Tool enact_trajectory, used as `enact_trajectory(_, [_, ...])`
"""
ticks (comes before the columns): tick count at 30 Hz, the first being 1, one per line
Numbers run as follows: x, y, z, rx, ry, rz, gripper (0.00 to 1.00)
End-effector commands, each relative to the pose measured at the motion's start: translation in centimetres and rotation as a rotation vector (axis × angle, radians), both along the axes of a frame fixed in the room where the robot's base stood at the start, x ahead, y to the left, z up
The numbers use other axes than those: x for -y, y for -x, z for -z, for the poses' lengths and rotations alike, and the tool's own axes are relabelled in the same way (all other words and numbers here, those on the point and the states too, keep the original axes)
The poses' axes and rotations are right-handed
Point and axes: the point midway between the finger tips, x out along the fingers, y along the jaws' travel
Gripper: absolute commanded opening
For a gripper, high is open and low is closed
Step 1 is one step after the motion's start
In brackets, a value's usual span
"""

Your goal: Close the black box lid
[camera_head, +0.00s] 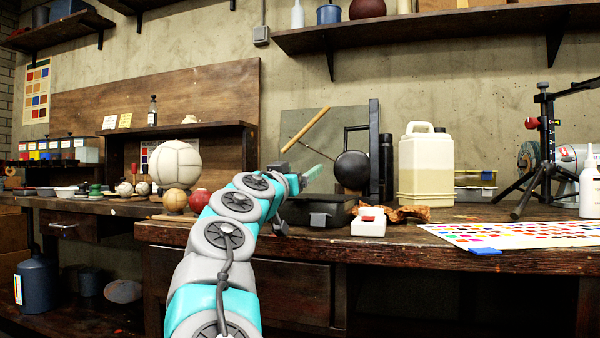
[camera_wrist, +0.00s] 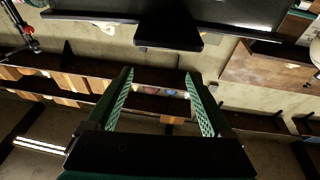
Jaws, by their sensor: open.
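The black box (camera_head: 300,212) sits on the workbench, just beyond and below my gripper in the head view. A grey latch piece (camera_head: 318,219) shows on its front. My arm hides the left part of the box, and the lid's angle is hard to read there. In the wrist view a wide dark panel of the box (camera_wrist: 225,12), with a black tab (camera_wrist: 168,38) at its edge, fills the top. My gripper (camera_wrist: 160,92) is open and empty, its two green fingers apart.
A white box with a red label (camera_head: 369,222) and crumpled brown leather (camera_head: 408,212) lie right of the black box. A dark round pan-like object (camera_head: 352,170) and a cream jug (camera_head: 426,165) stand behind. Balls (camera_head: 175,165) are at left. The bench front edge is close.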

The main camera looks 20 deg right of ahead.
Motion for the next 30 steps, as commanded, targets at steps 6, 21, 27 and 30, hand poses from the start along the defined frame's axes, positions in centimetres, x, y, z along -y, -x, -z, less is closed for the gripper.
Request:
enact_trajectory(6, [-0.4, 0.4, 0.1, 0.000, 0.001, 0.000, 0.85])
enact_trajectory(21, [-4.1, 4.8, 1.6, 0.000, 0.002, -0.001, 0.85])
enact_trajectory(27, [-4.8, 5.7, 2.0, 0.000, 0.001, -0.002, 0.85])
enact_trajectory(30, [-4.8, 5.8, 2.0, 0.000, 0.000, -0.001, 0.85])
